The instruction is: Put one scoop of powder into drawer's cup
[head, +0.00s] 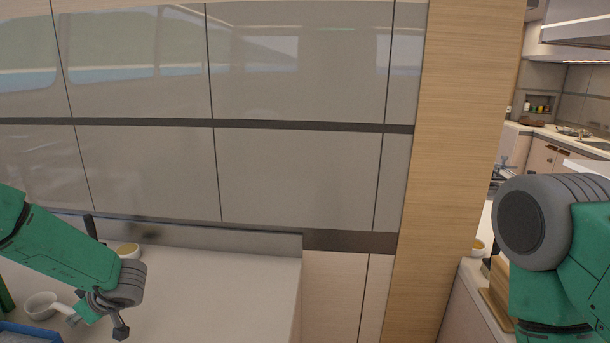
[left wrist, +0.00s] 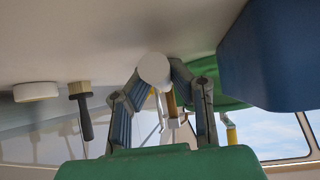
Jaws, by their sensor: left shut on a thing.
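A white scoop (head: 40,305), a small round bowl with a short handle, is at the lower left of the head view. My left gripper (head: 82,308) is at its handle and is shut on it. In the left wrist view my left gripper (left wrist: 160,88) has a white round part of the scoop (left wrist: 155,70) between its fingertips. A white cup with yellow-brown contents (head: 128,250) is on the counter behind the gripper. I cannot tell whether it holds the powder. No open drawer shows. My right gripper is out of view; only its arm shows at the right.
A blue box (head: 28,334) is at the lower left edge, also large in the left wrist view (left wrist: 275,55). A black-handled tool (head: 89,226) stands near the cup. The white counter (head: 225,290) right of the gripper is clear. A wooden panel (head: 455,150) separates another counter.

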